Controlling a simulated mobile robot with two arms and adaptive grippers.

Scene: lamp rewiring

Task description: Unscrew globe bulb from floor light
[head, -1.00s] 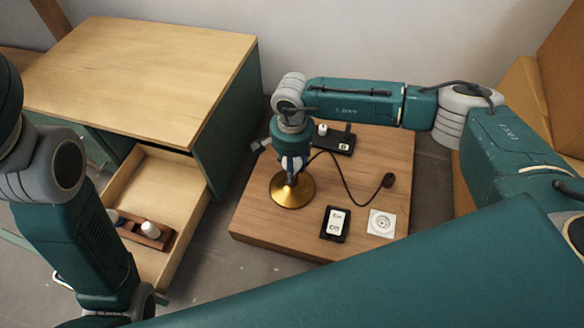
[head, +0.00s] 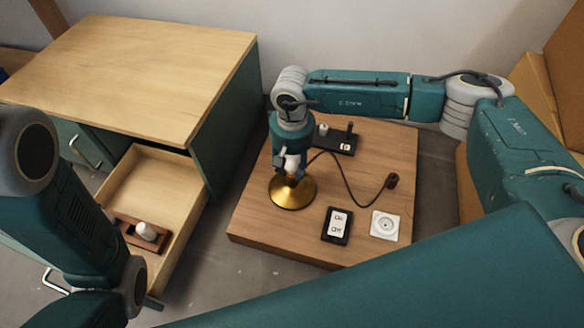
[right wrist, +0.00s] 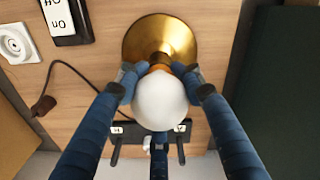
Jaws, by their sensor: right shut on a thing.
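The floor light's round brass base (head: 293,192) stands on the low wooden platform, and it also shows in the right wrist view (right wrist: 180,40). The white globe bulb (right wrist: 160,101) sits above the base in the right wrist view. My right gripper (head: 291,170) comes down from above over the lamp and is shut on the globe bulb, with its blue fingers around the bulb's lower part. In the head view the gripper hides most of the bulb. My left arm is at the left edge of the head view; its gripper is not visible.
An open drawer (head: 184,215) holds a small wooden tray (head: 128,238) with a white bulb (head: 146,231). On the platform (head: 262,240) are an on/off switch (head: 336,225), a wall socket (head: 385,226), a plug (head: 391,181) with its cord, and a black holder (head: 335,138).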

